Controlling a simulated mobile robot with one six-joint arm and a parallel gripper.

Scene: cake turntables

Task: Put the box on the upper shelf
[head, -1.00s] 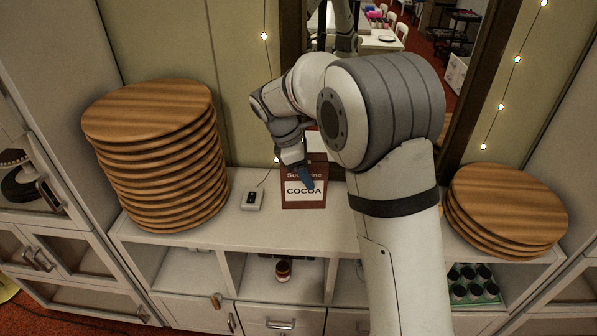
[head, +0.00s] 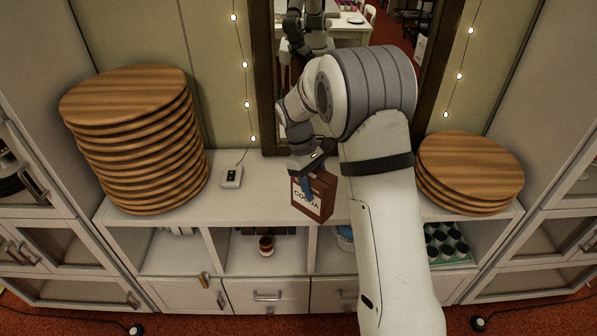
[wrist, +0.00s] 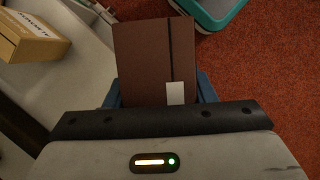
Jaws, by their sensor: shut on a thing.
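The box is a dark red-brown carton (head: 325,192) with a white panel reading COCOA on its front. My gripper (head: 305,180) is shut on it, with a blue finger across its front face. The box is turned and slightly tilted near the front edge of the white cabinet top (head: 255,205); it looks lifted, but the gap below is hard to judge. In the wrist view the brown box (wrist: 150,60) sits between blue fingers, with a dark strap line and a pale label. Open compartments (head: 250,255) lie below the cabinet top.
A tall stack of wooden discs (head: 135,140) stands left and a shorter stack (head: 470,175) right. A small white device (head: 232,177) stands by the wall. The wrist view shows a cardboard box (wrist: 30,35) and a teal-rimmed container (wrist: 212,12).

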